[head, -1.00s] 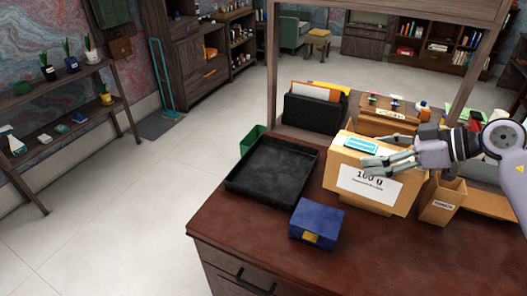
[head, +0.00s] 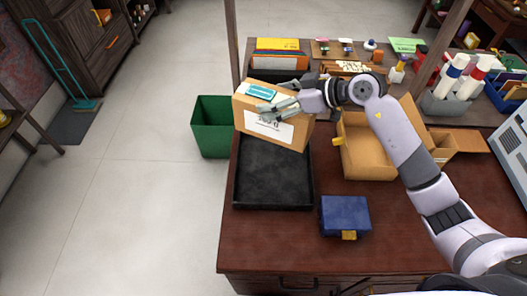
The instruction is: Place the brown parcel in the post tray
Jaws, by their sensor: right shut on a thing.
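The brown parcel (head: 244,108) is a cardboard box with a white label and a teal strip on top. My right gripper (head: 272,105) is shut on it from the right side and holds it tilted over the far end of the post tray. The black post tray (head: 272,187) lies on the desk at the left edge, and its near part is bare. The parcel hides the tray's far end. I cannot tell whether the parcel touches the tray. My left gripper is not in view.
An open cardboard box (head: 370,158) stands right of the tray. A blue box (head: 345,215) with a yellow clasp sits in front of it. A green bin (head: 211,127) stands beyond the desk's left edge. A file holder (head: 279,59) is behind the parcel.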

